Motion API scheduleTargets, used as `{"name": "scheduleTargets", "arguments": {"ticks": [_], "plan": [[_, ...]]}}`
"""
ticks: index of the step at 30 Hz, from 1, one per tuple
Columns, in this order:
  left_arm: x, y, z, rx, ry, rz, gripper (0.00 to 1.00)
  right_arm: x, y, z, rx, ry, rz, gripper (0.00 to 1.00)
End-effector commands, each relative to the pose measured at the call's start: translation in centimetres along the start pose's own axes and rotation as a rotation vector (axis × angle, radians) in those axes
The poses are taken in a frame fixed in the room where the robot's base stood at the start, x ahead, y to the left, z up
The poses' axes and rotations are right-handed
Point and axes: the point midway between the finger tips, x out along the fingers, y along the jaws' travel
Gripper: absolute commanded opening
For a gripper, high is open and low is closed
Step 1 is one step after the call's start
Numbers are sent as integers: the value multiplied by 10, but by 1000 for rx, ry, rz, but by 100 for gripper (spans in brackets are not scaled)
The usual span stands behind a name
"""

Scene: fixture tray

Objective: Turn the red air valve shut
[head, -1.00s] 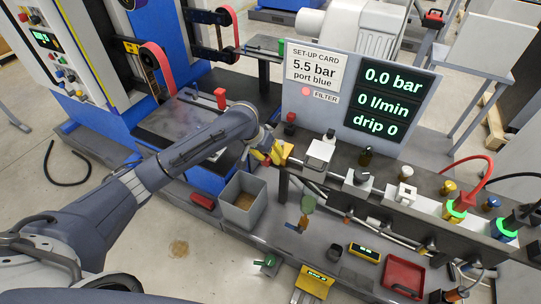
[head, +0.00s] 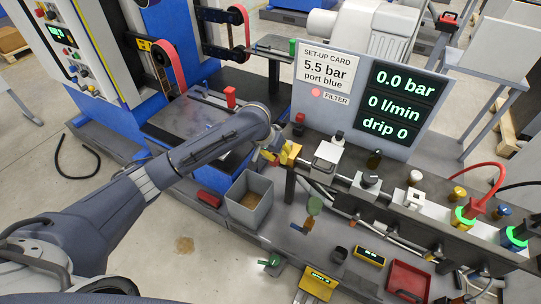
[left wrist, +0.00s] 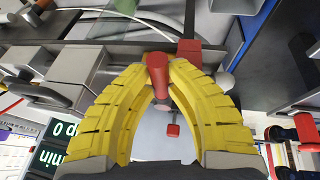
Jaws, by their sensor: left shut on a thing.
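My left gripper (head: 283,154) reaches to the left end of the air line, and its yellow fingers hide most of what they hold in the head view. In the left wrist view the fingers (left wrist: 158,72) are shut on a red handle (left wrist: 157,67), which looks like the red air valve. The handle sits between the fingertips. A second small red part (left wrist: 188,48) is just beyond it. The display (head: 397,98) reads 0.0 bar, 0 l/min and drip 0. My right gripper is not in view.
A grey open bin (head: 247,214) stands just below the gripper. A white block (head: 327,158), a dark knob (head: 370,180) and hose ports lie along the line to the right. A red tray (head: 408,279) is at the front right. The set-up card (head: 326,66) stands behind.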

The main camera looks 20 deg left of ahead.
Motion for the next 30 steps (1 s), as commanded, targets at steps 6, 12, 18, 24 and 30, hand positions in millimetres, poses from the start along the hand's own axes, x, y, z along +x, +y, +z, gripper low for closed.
{"name": "scheduleTargets", "arguments": {"ticks": [6,12,18,24,30], "plan": [[1,-1,1,-1,-2,-1,0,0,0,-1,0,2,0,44],[0,-1,1,-1,-1,0,40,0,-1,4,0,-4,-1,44],[0,-1,1,-1,-1,-1,41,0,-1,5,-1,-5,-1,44],[-9,-1,-1,2,2,0,41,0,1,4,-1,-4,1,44],[-39,-1,-1,3,4,-2,41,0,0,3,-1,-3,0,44]]}}
